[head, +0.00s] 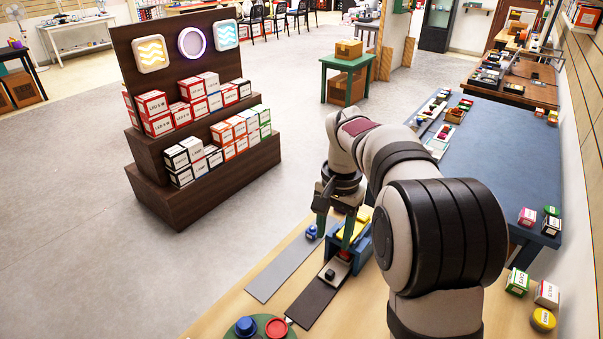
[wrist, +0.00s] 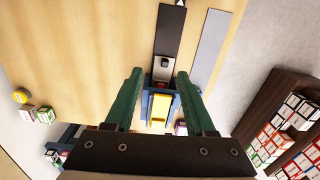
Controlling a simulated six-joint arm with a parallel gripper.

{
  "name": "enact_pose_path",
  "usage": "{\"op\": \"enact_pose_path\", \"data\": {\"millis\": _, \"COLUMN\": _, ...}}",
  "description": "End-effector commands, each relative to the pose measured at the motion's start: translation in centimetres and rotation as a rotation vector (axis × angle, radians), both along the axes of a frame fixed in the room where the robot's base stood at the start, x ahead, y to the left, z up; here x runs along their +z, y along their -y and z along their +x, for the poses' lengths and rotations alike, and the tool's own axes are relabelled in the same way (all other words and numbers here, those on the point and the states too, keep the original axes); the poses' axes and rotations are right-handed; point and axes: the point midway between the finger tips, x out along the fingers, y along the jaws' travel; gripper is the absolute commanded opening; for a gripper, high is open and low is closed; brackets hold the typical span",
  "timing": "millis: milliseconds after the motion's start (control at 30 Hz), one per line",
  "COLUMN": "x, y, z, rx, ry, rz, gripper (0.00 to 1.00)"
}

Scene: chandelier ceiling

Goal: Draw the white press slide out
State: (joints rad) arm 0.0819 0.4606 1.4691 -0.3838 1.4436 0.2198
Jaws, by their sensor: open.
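The press (head: 361,250) is a blue frame with a yellow block on top, standing on the wooden table. It also shows in the wrist view, with its yellow block (wrist: 160,106) between my fingers. The white slide (head: 341,267) is a small pale plate with a dark knob, sticking out at the press's front over a dark strip (head: 314,298). The slide also shows in the wrist view (wrist: 159,72), just beyond the press. My gripper (head: 334,230) is open and empty. Its green fingers (wrist: 159,75) are spread either side of the press and slide; contact cannot be told.
A light grey strip (head: 285,267) lies beside the dark one, with a blue knobbed piece (head: 311,232) at its far end. A round green tray (head: 240,333) with blue and red pieces is at the front. Small boxes (head: 546,294) stand at right. Wood around the strips is clear.

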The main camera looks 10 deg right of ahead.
Motion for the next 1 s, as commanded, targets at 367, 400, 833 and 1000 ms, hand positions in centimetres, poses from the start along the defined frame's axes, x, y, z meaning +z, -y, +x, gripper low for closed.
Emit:
{"op": "enact_pose_path", "data": {"millis": 367, "x": -7.0, "y": 2.0, "z": 5.5, "rx": -0.059, "ry": -0.002, "rz": -0.029, "gripper": 0.55}}
{"op": "enact_pose_path", "data": {"millis": 400, "x": -8.2, "y": 2.0, "z": 5.5, "rx": -0.059, "ry": -0.003, "rz": -0.03, "gripper": 0.55}}
{"op": "enact_pose_path", "data": {"millis": 833, "x": -18.7, "y": 1.9, "z": 5.5, "rx": -0.059, "ry": 0.001, "rz": -0.029, "gripper": 0.55}}
{"op": "enact_pose_path", "data": {"millis": 1000, "x": -19.7, "y": 1.9, "z": 5.6, "rx": -0.058, "ry": 0.002, "rz": -0.029, "gripper": 0.55}}
